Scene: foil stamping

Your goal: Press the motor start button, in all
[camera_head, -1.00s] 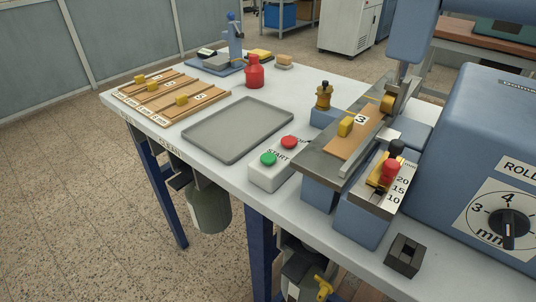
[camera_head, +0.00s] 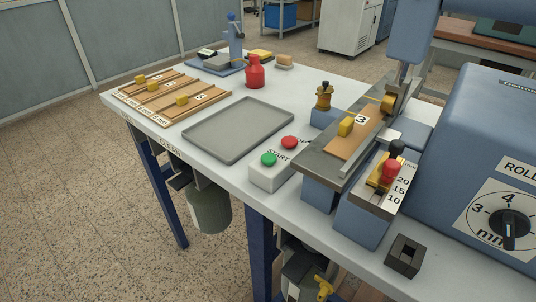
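The motor start button is a green button (camera_head: 268,159) on a light grey control box (camera_head: 277,174) at the front edge of the table. The word START is printed beside it. A red button (camera_head: 290,142) sits behind it on the same box. The green button looks raised and nothing touches it. Neither of my grippers is in view.
An empty grey tray (camera_head: 238,131) lies left of the box. The blue machine with a numbered dial (camera_head: 509,230) stands right, its slide with a red knob (camera_head: 390,171) close to the box. A black block (camera_head: 404,256) lies at the front right. A red bottle (camera_head: 254,74) stands behind the tray.

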